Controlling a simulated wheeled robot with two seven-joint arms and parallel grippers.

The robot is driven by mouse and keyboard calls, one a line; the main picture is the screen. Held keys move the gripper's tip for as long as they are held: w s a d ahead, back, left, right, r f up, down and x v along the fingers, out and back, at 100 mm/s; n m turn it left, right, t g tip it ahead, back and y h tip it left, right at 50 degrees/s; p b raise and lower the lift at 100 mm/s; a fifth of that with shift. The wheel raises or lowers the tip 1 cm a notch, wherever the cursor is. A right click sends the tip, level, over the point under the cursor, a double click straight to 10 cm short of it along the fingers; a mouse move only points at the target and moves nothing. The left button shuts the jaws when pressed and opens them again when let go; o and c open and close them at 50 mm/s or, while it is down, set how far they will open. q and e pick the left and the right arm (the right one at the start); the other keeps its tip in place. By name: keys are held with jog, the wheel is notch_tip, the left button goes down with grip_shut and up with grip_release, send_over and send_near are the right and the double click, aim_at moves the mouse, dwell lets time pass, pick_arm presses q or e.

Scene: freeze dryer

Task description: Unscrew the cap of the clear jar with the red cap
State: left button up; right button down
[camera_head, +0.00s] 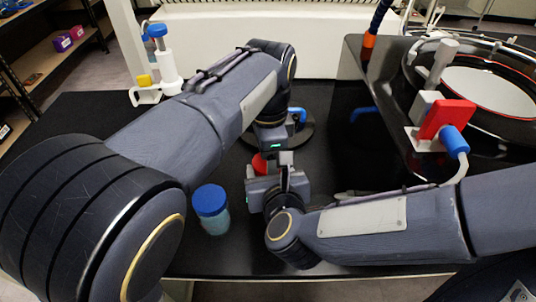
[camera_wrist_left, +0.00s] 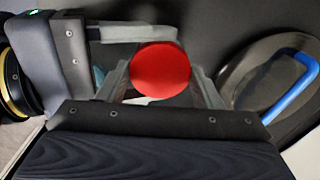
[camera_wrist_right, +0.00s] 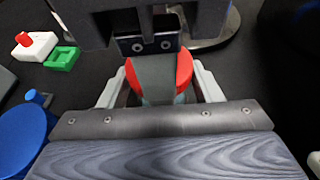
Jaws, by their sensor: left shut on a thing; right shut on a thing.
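The red cap (camera_wrist_left: 160,69) is seen from above between the fingers of my left gripper (camera_wrist_left: 165,85) in the left wrist view. In the right wrist view the red cap (camera_wrist_right: 184,68) sits on top of the jar, partly covered by a left finger. My left gripper is shut on the red cap. My right gripper (camera_wrist_right: 160,95) is shut on the jar body (camera_wrist_right: 160,98), below the cap. In the head view only a small part of the red cap (camera_head: 260,163) shows, and the jar is mostly hidden by my grippers.
A jar with a blue cap (camera_head: 210,200) stands close left of my grippers. A black round lid with a blue handle (camera_wrist_left: 295,85) lies behind. The dryer (camera_head: 490,90) with a red valve (camera_head: 447,119) is at the right. A blue-topped white device (camera_head: 163,60) stands at back left.

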pick_arm(q)
jog(key=n, duration=0.4)
jog(key=shift+c, duration=0.2)
jog(key=o, duration=1.1)
jog(key=shift+r, duration=2.5)
jog(key=shift+c, duration=1.4)
notch_tip(320, 180, up, 3)
jog(key=m, duration=0.6)
jog(key=shift+f, duration=0.3)
notch_tip(320, 180, down, 7)
jog(key=shift+f, duration=0.15)
